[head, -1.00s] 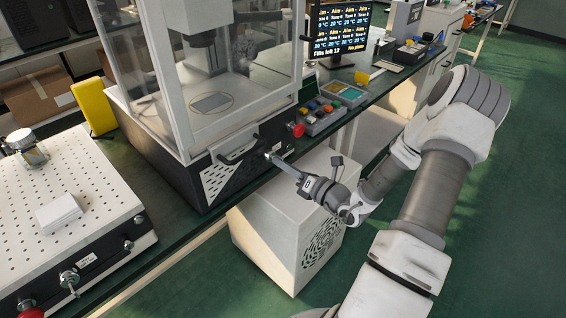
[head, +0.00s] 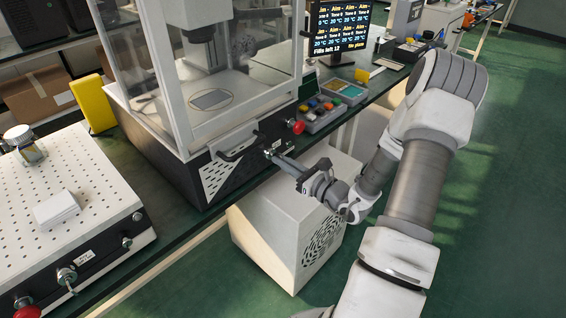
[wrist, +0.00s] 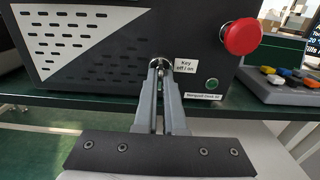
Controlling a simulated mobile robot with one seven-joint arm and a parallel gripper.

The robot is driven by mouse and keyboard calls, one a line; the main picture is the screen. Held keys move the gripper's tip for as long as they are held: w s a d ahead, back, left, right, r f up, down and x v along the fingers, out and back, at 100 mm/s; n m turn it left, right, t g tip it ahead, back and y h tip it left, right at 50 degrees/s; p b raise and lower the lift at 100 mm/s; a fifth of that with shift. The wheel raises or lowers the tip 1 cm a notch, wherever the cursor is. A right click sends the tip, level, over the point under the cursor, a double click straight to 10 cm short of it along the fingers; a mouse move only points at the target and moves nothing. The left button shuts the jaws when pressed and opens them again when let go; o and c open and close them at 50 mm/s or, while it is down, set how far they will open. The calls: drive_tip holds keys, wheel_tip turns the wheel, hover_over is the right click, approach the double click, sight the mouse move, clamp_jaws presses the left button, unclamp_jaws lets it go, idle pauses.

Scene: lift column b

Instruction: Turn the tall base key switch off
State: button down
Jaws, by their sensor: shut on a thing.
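The tall black base (head: 222,178) of the glass-walled enclosure carries a key switch (wrist: 160,62) on its front, with a "Key off / on" label (wrist: 186,66) just right of it. My gripper (wrist: 160,74) is at that switch, its two fingertips close together on the key. The key is mostly hidden between the fingers, so I cannot tell its turn position. In the head view my gripper (head: 271,156) reaches the front of the base from the right.
A red stop button (wrist: 241,37) and a small green button (wrist: 212,84) sit right of the switch. A black handle (head: 238,150) is to its left. Another key switch (head: 67,277) is on the perforated unit at left. A white cabinet (head: 265,240) stands below.

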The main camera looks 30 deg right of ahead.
idle(0.3)
drive_tip(key=c, duration=1)
unclamp_jaws()
drive_tip(key=p+v, duration=0.1)
drive_tip(key=v, duration=1.6)
drive_tip(key=shift+s+p, duration=0.25)
drive_tip(key=shift+p, duration=0.1)
drive_tip(key=shift+w+r+n, duration=0.1)
drive_tip(key=shift+r+n, duration=0.05)
drive_tip(key=shift+n, duration=0.15)
